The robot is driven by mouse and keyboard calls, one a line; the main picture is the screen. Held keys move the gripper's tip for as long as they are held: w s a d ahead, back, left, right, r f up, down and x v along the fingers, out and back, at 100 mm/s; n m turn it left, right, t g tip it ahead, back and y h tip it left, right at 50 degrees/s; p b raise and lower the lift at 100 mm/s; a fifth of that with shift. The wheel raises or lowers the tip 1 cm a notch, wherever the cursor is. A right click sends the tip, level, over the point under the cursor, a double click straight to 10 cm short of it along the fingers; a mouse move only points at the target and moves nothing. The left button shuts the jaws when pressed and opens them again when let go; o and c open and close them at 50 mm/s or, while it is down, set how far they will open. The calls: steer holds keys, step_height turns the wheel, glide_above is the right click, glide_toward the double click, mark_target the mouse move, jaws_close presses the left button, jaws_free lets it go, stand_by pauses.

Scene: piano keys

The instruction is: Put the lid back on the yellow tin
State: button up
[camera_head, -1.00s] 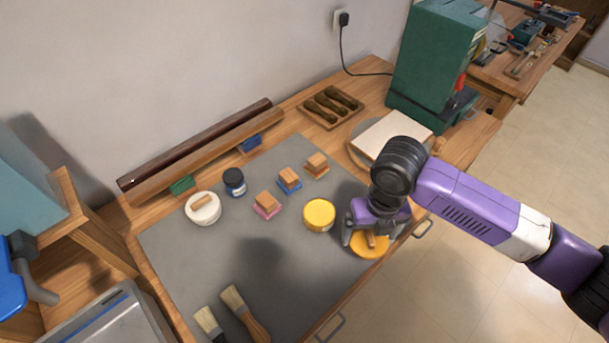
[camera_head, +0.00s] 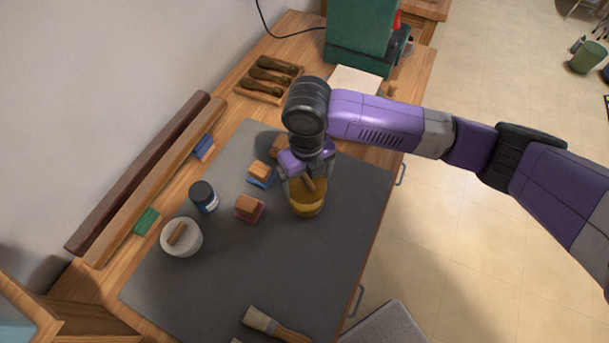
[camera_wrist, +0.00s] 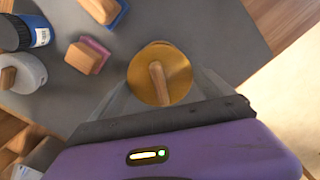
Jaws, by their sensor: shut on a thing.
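My gripper (camera_head: 308,180) is shut on the wooden handle of the round amber-yellow lid (camera_wrist: 175,62). It holds the lid level over the yellow tin (camera_head: 306,210), whose lower side shows beneath it in the head view. The lid looks roughly lined up with the tin. I cannot tell whether it touches the rim or hangs just above. In the wrist view the lid hides the tin, and the handle (camera_wrist: 158,82) sits between my fingers.
Wooden stamps with a pink base (camera_head: 249,208) and a blue base (camera_head: 262,172) stand close left of the tin. A dark jar (camera_head: 204,196) and a white lidded pot (camera_head: 181,238) are farther left. A brush (camera_head: 275,325) lies in front. The grey mat (camera_head: 330,260) is clear between.

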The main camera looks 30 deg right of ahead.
steer(key=shift+f+b, duration=1.75)
steer(key=shift+f, duration=0.9)
steer(key=shift+f, duration=0.1)
stand_by(0.5)
steer(key=o, duration=1.1)
steer(key=shift+r+p, duration=2.3)
steer(key=shift+r, duration=1.25)
